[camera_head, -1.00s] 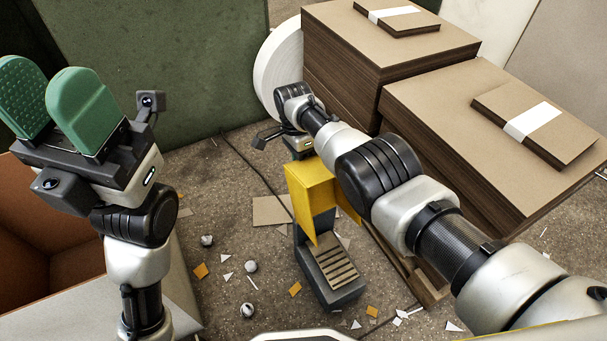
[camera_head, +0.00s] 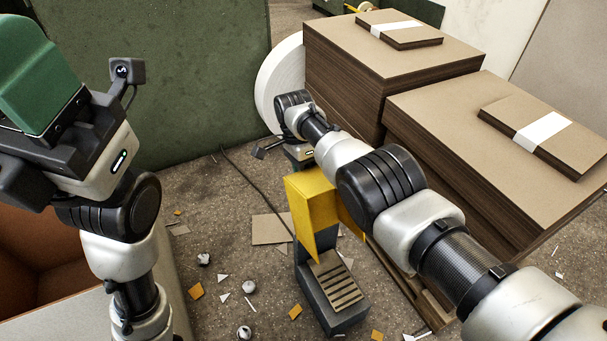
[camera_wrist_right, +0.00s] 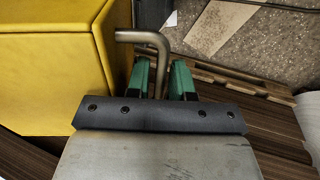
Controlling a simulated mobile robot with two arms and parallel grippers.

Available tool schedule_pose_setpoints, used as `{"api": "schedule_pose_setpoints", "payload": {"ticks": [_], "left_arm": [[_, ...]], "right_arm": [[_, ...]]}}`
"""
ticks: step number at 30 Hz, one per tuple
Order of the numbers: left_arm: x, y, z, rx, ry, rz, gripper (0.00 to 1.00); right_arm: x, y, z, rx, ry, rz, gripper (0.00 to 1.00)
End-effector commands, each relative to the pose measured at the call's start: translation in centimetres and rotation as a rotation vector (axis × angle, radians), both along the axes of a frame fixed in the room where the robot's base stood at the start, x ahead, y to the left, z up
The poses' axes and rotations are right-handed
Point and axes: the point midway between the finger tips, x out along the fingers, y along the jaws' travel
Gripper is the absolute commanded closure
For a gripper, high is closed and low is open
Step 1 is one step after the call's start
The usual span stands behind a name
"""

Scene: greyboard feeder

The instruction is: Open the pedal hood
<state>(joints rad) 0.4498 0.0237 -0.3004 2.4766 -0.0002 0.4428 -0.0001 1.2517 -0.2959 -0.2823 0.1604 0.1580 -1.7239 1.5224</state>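The yellow pedal hood (camera_head: 313,213) stands over the back of a dark grey pedal base (camera_head: 345,319). The ribbed tread (camera_head: 334,280) shows uncovered in front of it. In the right wrist view the hood (camera_wrist_right: 50,65) fills the left side. In the head view this gripper is mostly hidden behind the hood and my arm. My left gripper (camera_head: 38,75) is raised at the left, open and empty, partly cut off by the frame.
Tall greyboard stacks (camera_head: 345,80) stand at the right on wooden pallets. A white roll (camera_head: 280,85) and a green panel (camera_head: 150,70) are behind. A cable (camera_head: 255,183) and scraps lie on the floor.

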Motion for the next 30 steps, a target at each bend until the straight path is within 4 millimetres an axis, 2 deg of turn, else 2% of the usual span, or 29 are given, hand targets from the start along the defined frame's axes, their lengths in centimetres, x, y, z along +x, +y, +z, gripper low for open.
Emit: {"api": "schedule_pose_setpoints", "payload": {"ticks": [1,2,11,17,23,30], "left_arm": [[0.0,0.0,0.0,0.000,0.000,0.000,0.57],[0.0,0.0,0.0,0.000,0.000,0.000,0.57],[0.2,0.0,-0.1,-0.001,0.005,0.000,0.57],[1.0,0.1,-0.1,-0.002,0.050,-0.001,0.57],[2.3,0.3,-1.1,-0.008,0.141,-0.007,0.57],[2.8,0.5,-2.8,-0.016,0.252,-0.013,0.57]], "right_arm": [[0.0,0.1,0.0,0.001,0.000,0.001,0.70],[-0.1,0.1,0.0,0.002,0.002,0.000,0.66],[-0.1,0.2,0.0,0.005,0.004,0.002,0.66],[-0.1,0.2,1.8,0.004,0.004,0.001,0.66],[-0.1,0.1,4.9,0.005,0.003,0.000,0.66],[-0.7,-0.9,5.3,0.003,0.006,-0.002,0.66]]}}
